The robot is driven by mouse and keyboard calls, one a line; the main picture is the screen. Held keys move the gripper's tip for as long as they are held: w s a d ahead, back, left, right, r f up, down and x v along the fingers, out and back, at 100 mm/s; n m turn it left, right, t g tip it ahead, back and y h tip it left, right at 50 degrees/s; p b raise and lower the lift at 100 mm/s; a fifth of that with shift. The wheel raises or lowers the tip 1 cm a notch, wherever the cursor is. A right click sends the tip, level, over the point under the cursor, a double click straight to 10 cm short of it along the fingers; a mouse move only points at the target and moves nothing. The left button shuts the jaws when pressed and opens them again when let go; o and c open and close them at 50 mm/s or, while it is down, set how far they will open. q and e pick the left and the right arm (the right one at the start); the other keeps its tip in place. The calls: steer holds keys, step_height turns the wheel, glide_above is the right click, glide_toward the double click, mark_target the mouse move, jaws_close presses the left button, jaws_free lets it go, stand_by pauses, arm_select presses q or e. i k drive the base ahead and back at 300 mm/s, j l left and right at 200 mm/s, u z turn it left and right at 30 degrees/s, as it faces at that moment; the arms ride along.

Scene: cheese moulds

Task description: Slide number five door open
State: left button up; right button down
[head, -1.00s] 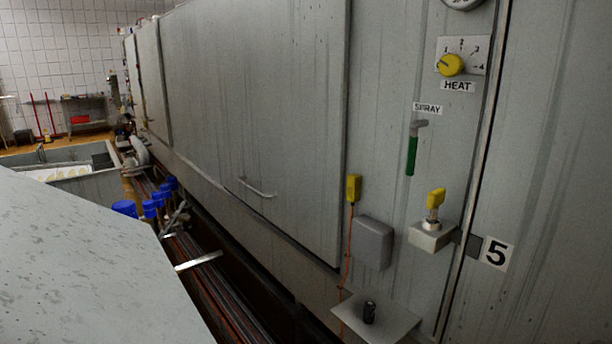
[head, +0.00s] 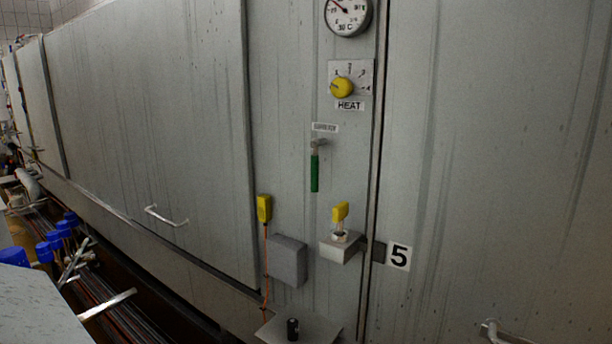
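A light metal handle (head: 490,332) shows at the bottom right, partly cut off by the frame edge. A dark vertical seam (head: 378,130) runs along the panel's left side; I cannot tell how far the door stands open. Neither of my grippers is in view.
Left of the seam are a gauge (head: 347,14), a yellow heat knob (head: 341,88), a green lever (head: 314,172), yellow switches and a grey box (head: 287,262). A small shelf (head: 300,328) juts out below. Another door with a handle (head: 166,216) and blue-capped pipes (head: 62,232) lie left.

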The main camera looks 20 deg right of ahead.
mark_target(493, 222)
steer(key=z, duration=1.9)
